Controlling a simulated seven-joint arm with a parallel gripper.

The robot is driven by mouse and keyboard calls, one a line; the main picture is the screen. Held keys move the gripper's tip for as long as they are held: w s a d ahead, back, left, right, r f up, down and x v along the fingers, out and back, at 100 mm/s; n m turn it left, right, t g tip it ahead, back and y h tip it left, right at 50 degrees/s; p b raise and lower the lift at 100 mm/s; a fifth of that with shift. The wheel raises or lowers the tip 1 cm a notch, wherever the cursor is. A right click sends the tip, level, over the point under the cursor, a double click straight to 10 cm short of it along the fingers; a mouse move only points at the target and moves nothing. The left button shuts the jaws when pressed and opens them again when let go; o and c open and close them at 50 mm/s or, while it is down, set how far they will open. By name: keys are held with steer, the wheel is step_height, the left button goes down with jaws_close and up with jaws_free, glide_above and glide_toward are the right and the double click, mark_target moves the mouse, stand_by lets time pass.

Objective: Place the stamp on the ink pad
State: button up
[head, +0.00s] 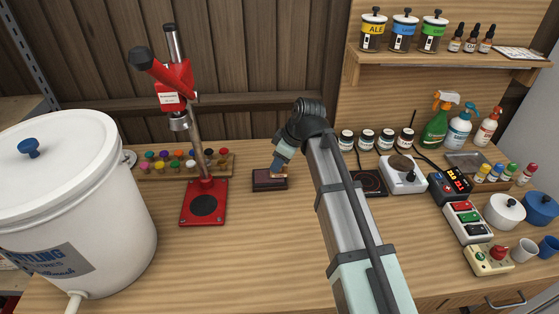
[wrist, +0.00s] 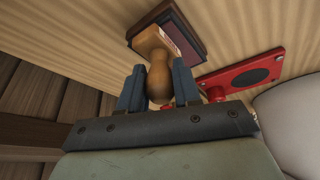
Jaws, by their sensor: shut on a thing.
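The stamp, with a turned wooden handle and wooden block (wrist: 152,40), is held between the two dark fingers of my gripper (wrist: 158,88) in the wrist view. My gripper (head: 277,166) is shut on the stamp's handle. The ink pad is a dark brown-red box (head: 268,182) on the bench, right of the red press. It also shows at the top of the wrist view (wrist: 188,32), directly behind the stamp's block. The stamp's base is at the pad; I cannot tell whether they touch. In the head view the gripper hides most of the stamp.
A red bottle capper (head: 203,205) stands left of the pad, with a rack of coloured caps (head: 150,168) behind it. A white bucket (head: 70,200) fills the left. Jars, a stirrer and control boxes (head: 466,220) crowd the right. The bench front is clear.

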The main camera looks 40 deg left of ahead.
steer(key=shift+f, duration=0.15)
steer(key=o, duration=1)
steer(key=shift+o, duration=0.2)
steer(key=v, duration=1.2)
